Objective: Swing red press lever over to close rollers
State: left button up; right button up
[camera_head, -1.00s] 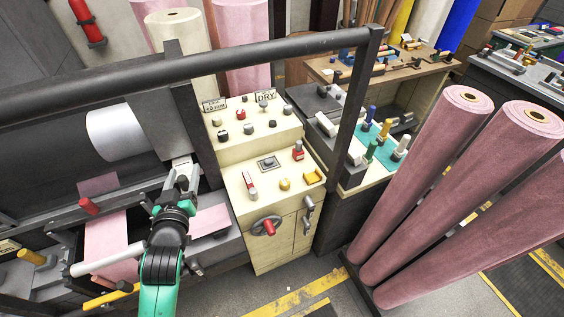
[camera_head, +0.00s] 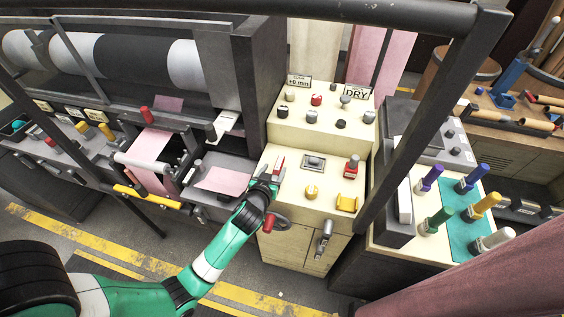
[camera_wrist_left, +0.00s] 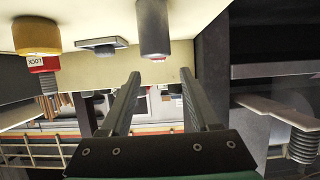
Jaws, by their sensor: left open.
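A short red lever (camera_head: 279,163) with a pale end stands on the cream control panel (camera_head: 326,179). My left gripper (camera_head: 267,180) is at the panel's left front edge, close beside this lever. In the wrist view its fingers (camera_wrist_left: 158,95) are open with nothing clearly between them. A grey cylinder (camera_wrist_left: 154,28) with a small red tip is just beyond the fingers; I cannot tell if it touches. Another red handle (camera_head: 147,115) stands by the rollers, above the pink felt strip (camera_head: 151,147). My right gripper is out of view.
A dark frame post (camera_head: 436,110) rises at the right. Floor is free in front.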

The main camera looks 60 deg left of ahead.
aim_at(280, 160)
pick_arm(q)
jog(key=b+x, duration=0.2)
jog(key=x, duration=0.6)
jog(key=shift+d+r, duration=0.1)
grip_shut()
dwell(1.0)
